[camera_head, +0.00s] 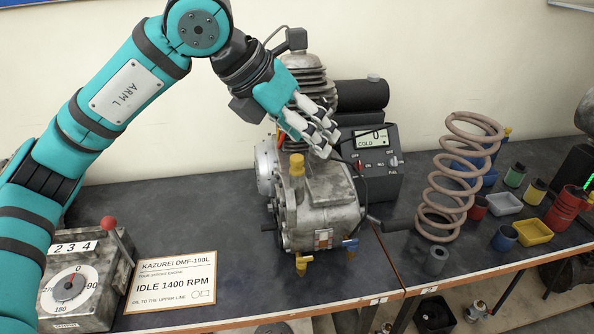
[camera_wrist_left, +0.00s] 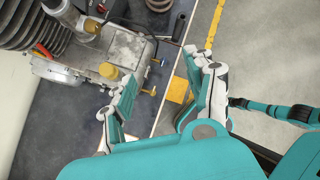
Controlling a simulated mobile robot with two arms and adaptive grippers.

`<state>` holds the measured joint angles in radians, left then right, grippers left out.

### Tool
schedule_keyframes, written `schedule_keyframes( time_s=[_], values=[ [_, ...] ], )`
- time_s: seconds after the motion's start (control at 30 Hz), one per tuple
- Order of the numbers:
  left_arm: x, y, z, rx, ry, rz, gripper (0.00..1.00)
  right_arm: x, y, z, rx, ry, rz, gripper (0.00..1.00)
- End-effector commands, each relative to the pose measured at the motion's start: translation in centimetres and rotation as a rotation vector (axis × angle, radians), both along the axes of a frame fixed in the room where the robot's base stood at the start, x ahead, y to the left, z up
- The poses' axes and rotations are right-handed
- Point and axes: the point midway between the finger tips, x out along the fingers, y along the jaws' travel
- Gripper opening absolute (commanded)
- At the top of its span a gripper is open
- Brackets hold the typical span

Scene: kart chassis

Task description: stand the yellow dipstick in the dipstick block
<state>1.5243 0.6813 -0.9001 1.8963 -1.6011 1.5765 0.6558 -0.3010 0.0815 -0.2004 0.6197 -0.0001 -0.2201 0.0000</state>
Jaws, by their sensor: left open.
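A yellow cap (camera_head: 297,165) stands upright on a grey neck on the engine (camera_head: 325,205); it looks like the dipstick's head, and any rod below it is hidden. The cap also shows in the left wrist view (camera_wrist_left: 109,71), on the engine's near side. My left gripper (camera_head: 325,138) is open and empty, above and slightly right of the cap in the head view, apart from it. In the left wrist view its fingers (camera_wrist_left: 162,66) are spread. A short grey holed cylinder (camera_head: 436,257) stands right of the engine; I cannot tell whether it is the dipstick block.
A large coil spring (camera_head: 455,180) and several small bins and cups (camera_head: 505,203) are at the right. A dial box (camera_head: 75,285) and a sign (camera_head: 172,282) are at the left. The bench between sign and engine is clear.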

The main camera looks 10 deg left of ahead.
Motion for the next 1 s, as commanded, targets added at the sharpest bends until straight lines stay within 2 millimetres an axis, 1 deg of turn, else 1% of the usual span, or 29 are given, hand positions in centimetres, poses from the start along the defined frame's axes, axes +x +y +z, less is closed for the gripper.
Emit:
schedule_keyframes(
  time_s=[0.03, 0.1, 0.2, 0.23, 0.37, 0.7, 0.8, 0.9, 1.0],
  values=[
    [0.6, 2.1, 1.1, 0.067, -0.027, 0.065, 0.55, 0.0, 0.1, 0.0, 0.001, -0.001, -0.001, 0.0],
    [1.1, 4.3, 1.9, 0.138, -0.046, 0.136, 0.55, 0.1, 0.2, 0.0, 0.002, -0.001, -0.001, 0.0],
    [1.5, 6.1, 2.6, 0.191, -0.059, 0.197, 0.55, 0.1, 0.4, 0.0, 0.004, -0.001, -0.002, 0.0],
    [1.5, 6.4, 2.6, 0.199, -0.059, 0.205, 0.55, 0.1, 0.4, 0.1, 0.006, -0.001, -0.003, 0.0],
    [2.4, 6.3, 1.2, 0.209, -0.056, 0.213, 0.55, 0.1, 0.4, 0.5, 0.006, -0.001, -0.003, 0.0],
    [6.0, 4.7, -4.9, 0.206, -0.055, 0.21, 0.55, 0.2, 0.4, 2.3, 0.005, -0.002, -0.003, 0.0],
    [6.8, 4.4, -6.2, 0.205, -0.057, 0.21, 0.55, 0.2, 0.3, 2.6, 0.004, -0.002, -0.002, 0.0],
    [7.3, 4.2, -7.1, 0.205, -0.058, 0.209, 0.55, 0.2, 0.2, 2.8, 0.003, -0.002, -0.002, 0.0],
    [7.5, 4.1, -7.6, 0.205, -0.059, 0.208, 0.55, 0.2, 0.0, 2.9, 0.001, -0.002, -0.001, 0.0]
  ],
)
